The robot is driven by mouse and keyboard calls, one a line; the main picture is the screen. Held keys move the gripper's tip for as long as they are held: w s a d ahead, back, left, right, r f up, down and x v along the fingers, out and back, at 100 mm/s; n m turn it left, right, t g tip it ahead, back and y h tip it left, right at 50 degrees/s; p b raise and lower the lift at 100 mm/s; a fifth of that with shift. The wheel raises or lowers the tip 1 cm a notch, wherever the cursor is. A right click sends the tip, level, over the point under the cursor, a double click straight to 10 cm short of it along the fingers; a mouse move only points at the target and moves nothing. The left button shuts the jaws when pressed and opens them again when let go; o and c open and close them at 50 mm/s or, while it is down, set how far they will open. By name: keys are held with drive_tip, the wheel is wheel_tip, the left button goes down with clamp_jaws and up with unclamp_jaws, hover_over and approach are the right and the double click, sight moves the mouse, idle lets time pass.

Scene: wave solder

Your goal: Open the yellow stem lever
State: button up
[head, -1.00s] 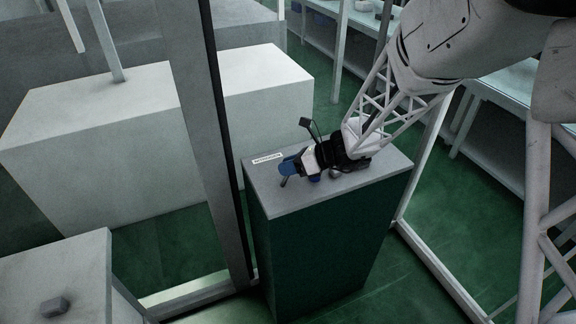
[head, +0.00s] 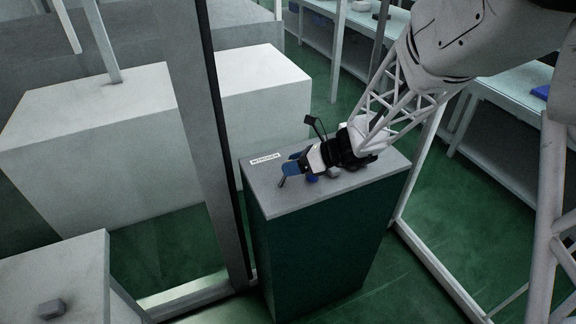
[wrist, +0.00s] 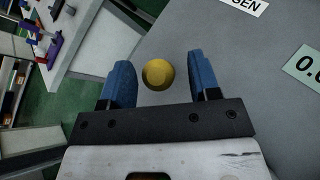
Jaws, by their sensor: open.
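In the wrist view a round yellow part (wrist: 158,74) stands on the grey cabinet top, seen nearly end-on. I take it for the yellow stem lever; its stem and any arm of it cannot be made out. My gripper (wrist: 159,82) is open. Its two blue fingers lie one on each side of the yellow part, with a gap on both sides and the wider one on the right. In the head view my gripper (head: 287,174) is low over the cabinet's top, near its left side, and the yellow part is hidden there.
The green cabinet (head: 325,245) has a grey top with a white label (head: 265,159) beside my gripper. A green label (wrist: 305,68) shows in the wrist view. A grey post (head: 215,140) stands close on the cabinet's left. White benches stand behind at the right.

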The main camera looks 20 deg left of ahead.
drive_tip(key=shift+v, duration=2.85)
drive_tip(key=s+d+r+n+t+h, duration=0.1)
drive_tip(key=s+d+r+n+h, duration=0.3)
drive_tip(key=d, duration=0.8)
drive_tip(key=s+d+r+n+t+h, duration=0.2)
drive_tip(key=s+d+r+n+h, duration=0.2)
drive_tip(key=s+d+n, duration=0.5)
drive_tip(key=s+d+r+n+t+h, duration=0.2)
drive_tip(key=s+d+r+n+h, duration=0.2)
drive_tip(key=s+d, duration=0.9)
drive_tip(key=shift+d+r+n, duration=0.8)
drive_tip(key=shift+r+n, duration=0.15)
drive_tip(key=shift+n, duration=0.25)
